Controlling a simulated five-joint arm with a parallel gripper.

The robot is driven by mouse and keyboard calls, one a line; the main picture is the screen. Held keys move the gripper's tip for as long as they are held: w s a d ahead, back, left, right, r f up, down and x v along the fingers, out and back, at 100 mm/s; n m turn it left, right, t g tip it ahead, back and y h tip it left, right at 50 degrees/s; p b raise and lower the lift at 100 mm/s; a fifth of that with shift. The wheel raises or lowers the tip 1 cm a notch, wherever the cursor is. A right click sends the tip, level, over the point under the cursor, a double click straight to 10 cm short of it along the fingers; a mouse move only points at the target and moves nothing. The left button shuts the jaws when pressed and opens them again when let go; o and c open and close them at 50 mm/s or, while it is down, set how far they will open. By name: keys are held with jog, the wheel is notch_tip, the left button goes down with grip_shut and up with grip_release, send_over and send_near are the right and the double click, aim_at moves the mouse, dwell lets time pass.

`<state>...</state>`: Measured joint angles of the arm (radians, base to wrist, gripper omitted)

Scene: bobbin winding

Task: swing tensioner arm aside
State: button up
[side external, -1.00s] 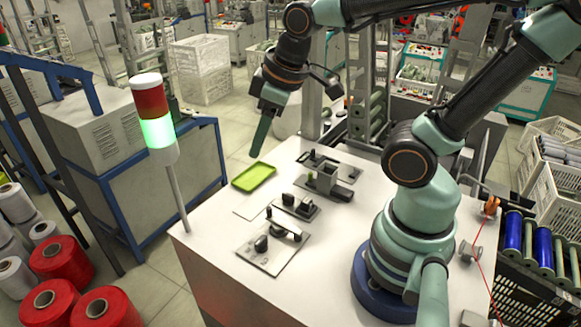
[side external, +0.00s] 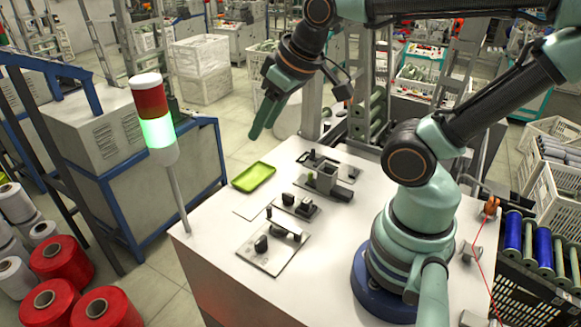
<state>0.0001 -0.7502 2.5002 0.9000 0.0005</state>
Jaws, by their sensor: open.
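My gripper (side external: 266,122) hangs in the air beyond the far left edge of the white table. Its two green fingers are apart, with nothing seen between them. On the table's near left part, a grey plate (side external: 268,262) carries a dark upright knob (side external: 261,243) and a light bar (side external: 286,225) beside it. I cannot tell for sure which part is the tensioner arm; this bar is one candidate. My gripper is well above and behind the plate, touching nothing.
A green tray (side external: 254,177) lies at the table's far left edge. A small plate with dark blocks (side external: 297,206) and a grey block fixture (side external: 326,178) stand behind the grey plate. A signal tower (side external: 158,130) rises at the left corner. Red thread (side external: 480,240) runs at the right.

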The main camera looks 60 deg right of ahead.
jog(key=shift+c, duration=0.4)
jog(key=n+g, duration=0.5)
jog(key=n, duration=1.1)
send_over(269, 207)
notch_tip(269, 207, down, 12)
jog(key=shift+r, duration=0.1)
jog(key=shift+f+n+g, duration=0.3)
jog(key=shift+f+n, duration=0.45)
jog(key=shift+n, duration=0.25)
jog(key=shift+f, duration=3.7)
grip_shut()
